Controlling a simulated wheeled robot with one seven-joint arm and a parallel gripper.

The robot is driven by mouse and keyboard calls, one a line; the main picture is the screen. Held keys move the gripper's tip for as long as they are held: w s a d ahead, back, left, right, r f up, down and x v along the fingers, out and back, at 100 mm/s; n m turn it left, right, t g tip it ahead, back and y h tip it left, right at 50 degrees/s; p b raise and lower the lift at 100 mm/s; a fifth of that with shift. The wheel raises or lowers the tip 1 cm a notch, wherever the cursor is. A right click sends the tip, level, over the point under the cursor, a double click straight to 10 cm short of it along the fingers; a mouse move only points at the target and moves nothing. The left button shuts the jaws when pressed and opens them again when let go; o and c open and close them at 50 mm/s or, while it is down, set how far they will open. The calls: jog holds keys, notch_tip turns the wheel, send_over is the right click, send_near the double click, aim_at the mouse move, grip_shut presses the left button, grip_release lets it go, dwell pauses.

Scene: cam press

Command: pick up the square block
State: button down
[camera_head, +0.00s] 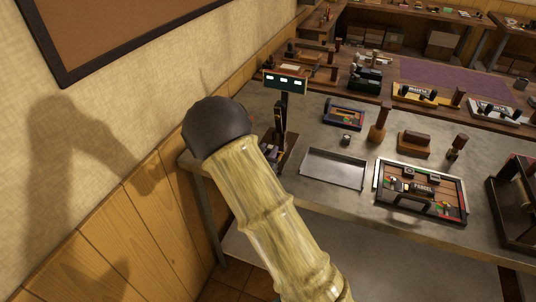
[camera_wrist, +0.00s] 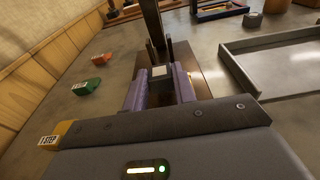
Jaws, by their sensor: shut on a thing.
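In the wrist view, my gripper (camera_wrist: 160,85) has its purple fingers closed on the sides of the square block (camera_wrist: 159,71), a small dark piece with a pale square face on top. The block is at the foot of a dark upright post, over a brown base. I cannot tell whether it touches the base. In the head view my gripper (camera_head: 270,154) is small and partly hidden beside my arm, low on the cam press (camera_head: 287,84) with its lit green display. The block cannot be made out there.
An empty metal tray (camera_head: 334,169) lies right of the press. Green (camera_wrist: 86,86), red (camera_wrist: 103,58) and yellow (camera_wrist: 64,128) labelled pieces lie left of my gripper. A wall borders the left.

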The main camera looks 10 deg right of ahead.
notch_tip(320, 180, up, 9)
jog(key=shift+f, duration=0.2)
jog(key=shift+d+f, duration=0.1)
dwell(0.7)
